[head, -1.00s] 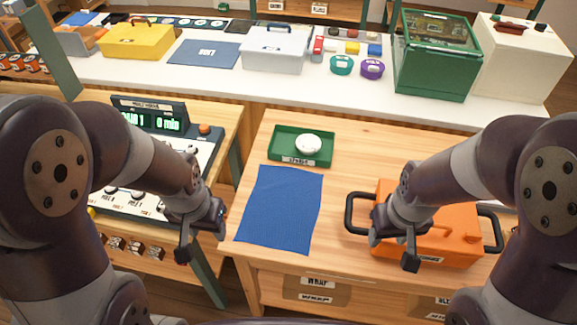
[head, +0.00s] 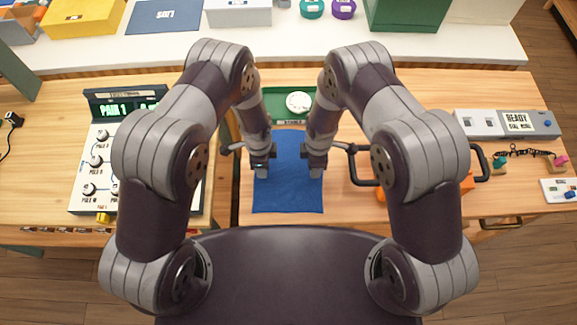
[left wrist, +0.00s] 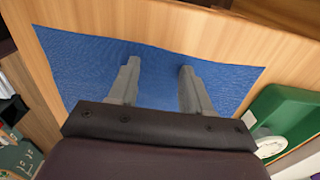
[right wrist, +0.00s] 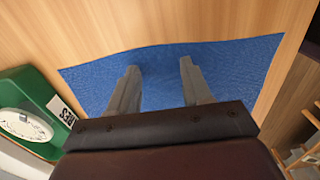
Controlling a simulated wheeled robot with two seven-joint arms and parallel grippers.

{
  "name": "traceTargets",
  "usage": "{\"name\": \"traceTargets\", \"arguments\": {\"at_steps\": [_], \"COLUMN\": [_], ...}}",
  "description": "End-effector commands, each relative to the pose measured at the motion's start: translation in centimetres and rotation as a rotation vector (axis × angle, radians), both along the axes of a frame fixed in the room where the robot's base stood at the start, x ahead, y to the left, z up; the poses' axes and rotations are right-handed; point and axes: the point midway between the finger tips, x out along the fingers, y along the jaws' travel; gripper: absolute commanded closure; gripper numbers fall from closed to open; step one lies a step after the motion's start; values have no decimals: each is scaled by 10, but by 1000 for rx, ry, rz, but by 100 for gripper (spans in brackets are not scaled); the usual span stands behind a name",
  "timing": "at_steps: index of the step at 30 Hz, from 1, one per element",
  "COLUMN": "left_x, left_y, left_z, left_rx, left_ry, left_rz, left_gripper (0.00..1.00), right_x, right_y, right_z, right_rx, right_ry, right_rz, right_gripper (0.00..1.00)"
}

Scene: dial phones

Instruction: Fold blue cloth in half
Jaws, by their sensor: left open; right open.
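The blue cloth (head: 287,195) lies flat and unfolded on the wooden table in front of the green tray. It also shows in the left wrist view (left wrist: 85,62) and the right wrist view (right wrist: 235,65). My left gripper (head: 262,174) is over the left part of the cloth, open and empty. In the left wrist view its two fingers (left wrist: 158,72) stand apart above the cloth. My right gripper (head: 316,174) is over the right part of the cloth, also open, with its fingers (right wrist: 160,75) apart. I cannot tell whether the fingertips touch the cloth.
The green tray (head: 290,122) with a round white object (head: 299,102) stands behind the cloth. An orange case (head: 467,185) is at the right, mostly hidden by my right arm. A control panel (head: 95,165) stands on the left table. Bare wood lies around the cloth.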

Motion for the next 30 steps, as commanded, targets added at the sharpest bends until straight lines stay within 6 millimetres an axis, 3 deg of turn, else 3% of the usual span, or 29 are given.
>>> {"name": "traceTargets", "arguments": {"at_steps": [10, 19, 30], "left_x": [0, 0, -1], "left_y": [0, 0, 0], "left_z": [-8, -5, -5], "left_rx": [0, 0, 0], "left_ry": [-1, 0, 1], "left_rz": [1, 1, 1], "left_gripper": [51, 98, 100], "right_x": [0, 0, 0], "right_y": [0, 0, 0], "right_z": [-8, -5, -5], "right_rx": [0, 0, 0], "right_ry": [0, 0, 1], "right_rz": [-1, -2, -2], "right_gripper": [51, 98, 100]}}
